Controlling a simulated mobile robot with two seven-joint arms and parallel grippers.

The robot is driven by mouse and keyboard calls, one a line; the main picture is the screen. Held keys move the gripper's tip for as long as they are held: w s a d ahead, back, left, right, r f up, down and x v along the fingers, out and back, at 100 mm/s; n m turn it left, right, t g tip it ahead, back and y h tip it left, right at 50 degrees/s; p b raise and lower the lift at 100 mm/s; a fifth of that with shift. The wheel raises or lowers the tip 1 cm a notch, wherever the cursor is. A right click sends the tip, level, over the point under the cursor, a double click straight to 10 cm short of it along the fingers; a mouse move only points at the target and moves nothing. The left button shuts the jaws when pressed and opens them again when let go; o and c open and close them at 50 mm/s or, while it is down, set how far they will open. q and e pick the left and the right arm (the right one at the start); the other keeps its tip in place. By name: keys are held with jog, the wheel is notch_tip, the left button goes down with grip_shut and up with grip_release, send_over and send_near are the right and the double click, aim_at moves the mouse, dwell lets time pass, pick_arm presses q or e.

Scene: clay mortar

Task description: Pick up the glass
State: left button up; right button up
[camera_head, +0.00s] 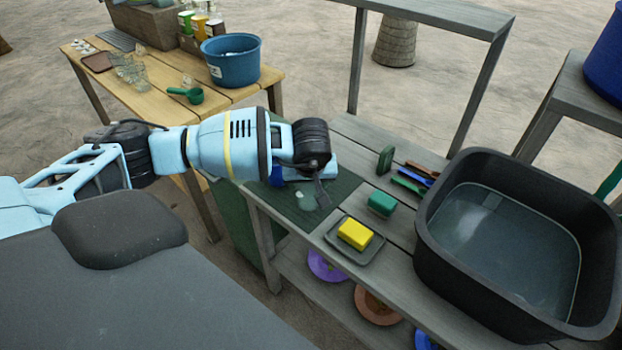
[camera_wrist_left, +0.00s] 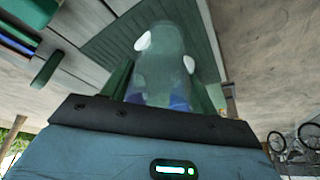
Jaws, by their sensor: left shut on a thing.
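My left gripper (camera_head: 321,192) reaches over the dark green mat (camera_head: 345,187) on the grey wooden bench. It is shut on a clear glass, which is faint in the head view (camera_head: 306,201). In the left wrist view the glass (camera_wrist_left: 165,62) is see-through and stands between the two fingers (camera_wrist_left: 160,88), with the mat showing behind it. White highlights lie on its side. The head view does not show clearly whether the glass touches the mat. My right gripper is not in view.
A yellow sponge on a dark tray (camera_head: 369,257), a green block (camera_head: 382,204) and coloured brushes (camera_head: 410,180) lie to the right of the mat. A large black basin of water (camera_head: 440,248) stands at the bench's right. A wooden table (camera_head: 225,94) with a blue tub (camera_head: 232,62) stands behind.

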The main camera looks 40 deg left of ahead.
pick_arm(q)
jog(key=s+d+r, duration=0.1)
jog(key=s+d, duration=0.4)
jog(key=s, duration=0.7)
jog(key=shift+s+r, duration=0.15)
jog(key=shift+r, duration=0.05)
jog(key=shift+d+r, duration=0.1)
jog(key=shift+d, duration=0.05)
jog(key=w+d+r+m+t+h, duration=0.1)
jog(key=w+d+r+m+h, duration=0.1)
jog(key=d+r+m, duration=0.5)
notch_tip(320, 180, up, 3)
jog(key=shift+w+f+m+h, duration=0.15)
jog(key=shift+w+m+h, duration=0.25)
jog(key=shift+w+m, duration=0.35)
jog(key=shift+w+d, duration=0.15)
jog(key=shift+d, duration=0.05)
